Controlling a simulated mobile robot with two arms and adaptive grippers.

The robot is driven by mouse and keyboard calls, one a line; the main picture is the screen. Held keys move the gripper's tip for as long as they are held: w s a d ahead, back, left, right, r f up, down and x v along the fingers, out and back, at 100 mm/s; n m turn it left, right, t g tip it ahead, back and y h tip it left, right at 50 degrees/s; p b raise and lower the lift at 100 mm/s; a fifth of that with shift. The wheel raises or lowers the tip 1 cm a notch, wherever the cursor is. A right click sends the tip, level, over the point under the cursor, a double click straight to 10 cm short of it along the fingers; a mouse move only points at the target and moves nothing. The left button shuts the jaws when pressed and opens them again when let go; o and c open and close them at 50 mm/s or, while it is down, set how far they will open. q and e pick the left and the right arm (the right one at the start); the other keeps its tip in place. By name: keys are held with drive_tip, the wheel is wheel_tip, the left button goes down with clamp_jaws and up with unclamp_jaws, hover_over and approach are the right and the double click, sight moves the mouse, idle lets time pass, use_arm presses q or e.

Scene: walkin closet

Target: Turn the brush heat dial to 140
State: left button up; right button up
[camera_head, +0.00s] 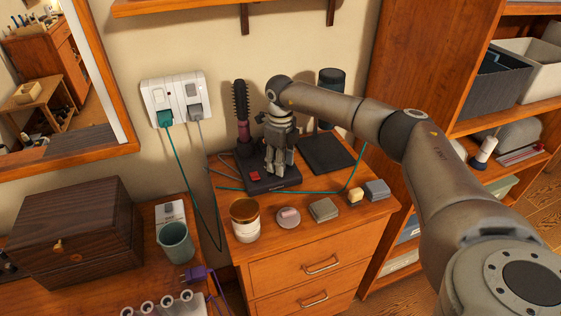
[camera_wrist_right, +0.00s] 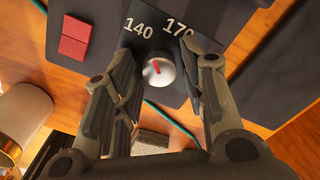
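The brush heat dial (camera_wrist_right: 158,71) is a small silver knob with a red pointer mark, on a dark base (camera_head: 270,183). In the right wrist view, white labels 140 (camera_wrist_right: 138,27) and 170 (camera_wrist_right: 179,27) are printed beyond it; the red mark tilts slightly left. My right gripper (camera_head: 275,166) points down over the base. Its fingers stand apart on either side of the dial in the wrist view; whether they touch it, I cannot tell. A red switch (camera_head: 255,176) is on the base. In the head view the gripper hides the dial. My left gripper is out of view.
A teal cord (camera_head: 330,189) runs across the cabinet top. A jar (camera_head: 245,222), a round tin (camera_head: 288,217) and small blocks sit at the front. A wooden box (camera_head: 75,232) stands left.

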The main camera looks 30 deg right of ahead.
drive_tip(key=shift+o, duration=0.3)
drive_tip(key=shift+r, duration=0.15)
wheel_tip(320, 180, up, 12)
drive_tip(key=shift+f, duration=0.2)
idle(0.6)
